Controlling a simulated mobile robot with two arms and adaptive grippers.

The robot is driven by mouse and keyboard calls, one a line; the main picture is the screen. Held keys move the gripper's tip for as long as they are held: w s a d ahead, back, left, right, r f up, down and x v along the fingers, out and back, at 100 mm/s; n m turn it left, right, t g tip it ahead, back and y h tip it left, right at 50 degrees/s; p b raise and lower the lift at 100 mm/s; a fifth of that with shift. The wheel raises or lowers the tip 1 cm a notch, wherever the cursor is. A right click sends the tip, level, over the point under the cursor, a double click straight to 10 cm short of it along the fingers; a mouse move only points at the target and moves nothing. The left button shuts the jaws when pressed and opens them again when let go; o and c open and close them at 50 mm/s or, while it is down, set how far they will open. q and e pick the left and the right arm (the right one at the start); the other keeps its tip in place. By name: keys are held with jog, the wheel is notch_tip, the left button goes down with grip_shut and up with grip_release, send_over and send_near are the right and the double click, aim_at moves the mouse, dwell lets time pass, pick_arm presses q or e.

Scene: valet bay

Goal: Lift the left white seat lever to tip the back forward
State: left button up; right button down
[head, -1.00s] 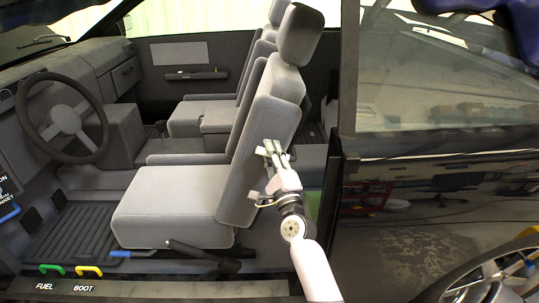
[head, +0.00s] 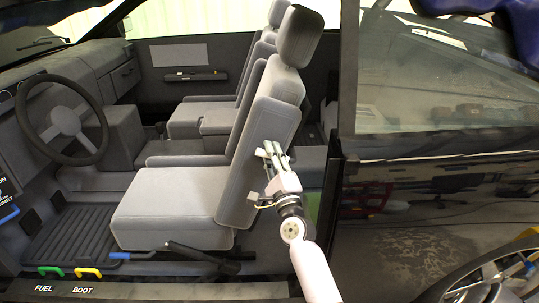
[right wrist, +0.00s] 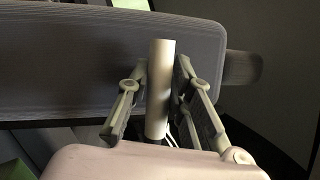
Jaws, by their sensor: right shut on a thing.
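The near front seat has a grey back (head: 262,135), upright with a slight rearward lean, above its cushion (head: 165,205). My right gripper (head: 273,154) is at the outer side of that back, around mid-height. In the right wrist view, a white cylindrical lever (right wrist: 159,88) stands between the two fingers of the right gripper (right wrist: 160,105). The gripper is shut on this lever. In the head view the fingers mostly hide the lever. My left gripper is not in view.
A black lever (head: 200,254) lies low beside the cushion, near a blue handle (head: 135,255). Green (head: 50,271) and yellow (head: 88,272) pulls sit on the sill. The door pillar (head: 338,200) rises right of my arm. The steering wheel (head: 65,122) is ahead of the seat.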

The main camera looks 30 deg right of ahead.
jog(key=shift+s+d+r+h, duration=0.1)
jog(key=shift+d+r+h, duration=0.25)
jog(key=shift+r, duration=0.45)
jog(key=c, duration=1.5)
grip_release()
jog(key=shift+c, duration=0.2)
jog(key=shift+o, duration=0.3)
jog(key=shift+f, duration=0.15)
